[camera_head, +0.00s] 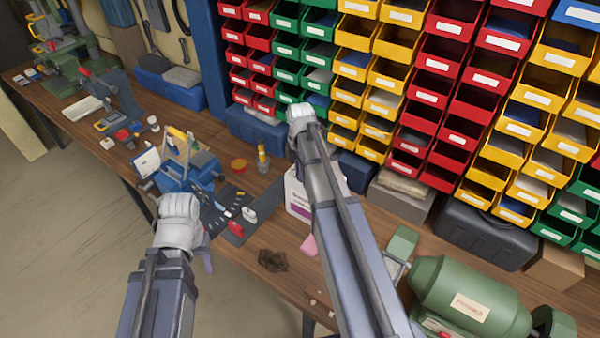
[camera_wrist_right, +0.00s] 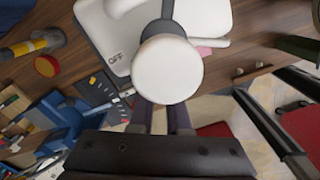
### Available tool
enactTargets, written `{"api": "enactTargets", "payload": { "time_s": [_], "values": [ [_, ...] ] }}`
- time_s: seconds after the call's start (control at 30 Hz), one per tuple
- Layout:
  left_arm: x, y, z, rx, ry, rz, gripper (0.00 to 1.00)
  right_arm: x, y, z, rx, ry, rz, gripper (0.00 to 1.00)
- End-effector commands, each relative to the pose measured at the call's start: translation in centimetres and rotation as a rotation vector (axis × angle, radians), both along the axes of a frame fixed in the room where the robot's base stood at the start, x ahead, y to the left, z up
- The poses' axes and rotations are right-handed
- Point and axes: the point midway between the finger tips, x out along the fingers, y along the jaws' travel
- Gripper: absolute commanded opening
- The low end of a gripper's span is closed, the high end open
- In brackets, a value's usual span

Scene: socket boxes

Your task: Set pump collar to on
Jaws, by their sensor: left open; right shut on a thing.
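A white jug with a purple label (camera_head: 297,198) stands on the bench, partly hidden behind my right arm. In the right wrist view the jug's white body (camera_wrist_right: 205,22) is seen from close above, with dark "OFF" lettering. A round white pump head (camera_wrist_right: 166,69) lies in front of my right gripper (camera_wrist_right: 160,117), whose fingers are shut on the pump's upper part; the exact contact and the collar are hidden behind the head. In the head view the right fingers are hidden by the arm. My left gripper (camera_head: 206,250) is open, empty and near the bench's front edge, mostly hidden by its wrist.
A blue vise (camera_head: 185,172), an orange-lidded tin (camera_head: 239,165) and a dark tool mat (camera_head: 262,207) lie left of the jug. A pink cloth (camera_head: 309,245) and a green motor (camera_head: 468,297) are nearer and to the right. Coloured bins line the wall behind.

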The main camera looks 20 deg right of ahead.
Motion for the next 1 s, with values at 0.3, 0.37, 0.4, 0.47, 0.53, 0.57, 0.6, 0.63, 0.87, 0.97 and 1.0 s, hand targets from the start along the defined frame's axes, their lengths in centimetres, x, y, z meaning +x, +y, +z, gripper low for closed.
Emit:
{"api": "enactTargets", "payload": {
  "time_s": [0.3,0.37,0.4,0.47,0.53,0.57,0.6,0.63,0.87,0.97,1.0],
  "values": [
    [0.0,0.0,0.0,0.000,0.000,0.000,0.50,0.0,0.0,0.0,0.000,0.001,0.000,0.42],
    [0.0,0.0,0.0,0.000,0.000,0.000,0.50,0.0,0.0,0.0,0.000,0.001,0.000,0.45],
    [0.0,0.0,0.0,0.000,0.000,0.000,0.50,0.0,0.0,0.0,0.000,0.001,0.000,0.45],
    [0.0,0.0,0.0,0.000,0.000,0.000,0.50,0.0,0.0,0.0,0.000,0.001,0.000,0.45],
    [0.0,0.0,0.0,0.000,0.000,0.000,0.50,0.0,0.0,0.0,0.000,0.001,-0.001,0.45],
    [0.0,0.0,0.0,0.000,0.000,0.000,0.50,0.0,0.0,0.0,0.000,0.001,-0.001,0.45],
    [0.0,0.0,0.0,0.000,0.000,0.000,0.50,0.0,0.0,0.0,0.000,0.001,-0.001,0.45],
    [0.0,0.0,0.1,0.000,0.000,0.000,0.50,0.0,0.0,0.1,0.000,0.001,-0.001,0.45],
    [0.0,0.0,1.4,0.000,0.000,0.001,0.50,0.0,0.0,1.4,0.000,0.001,-0.001,0.45],
    [0.0,0.0,2.5,0.000,0.001,0.001,0.50,0.0,0.0,2.5,0.000,0.001,-0.001,0.45],
    [0.0,0.0,3.0,0.000,0.001,0.001,0.50,0.0,0.0,3.0,0.000,0.001,-0.001,0.45]
  ]
}}
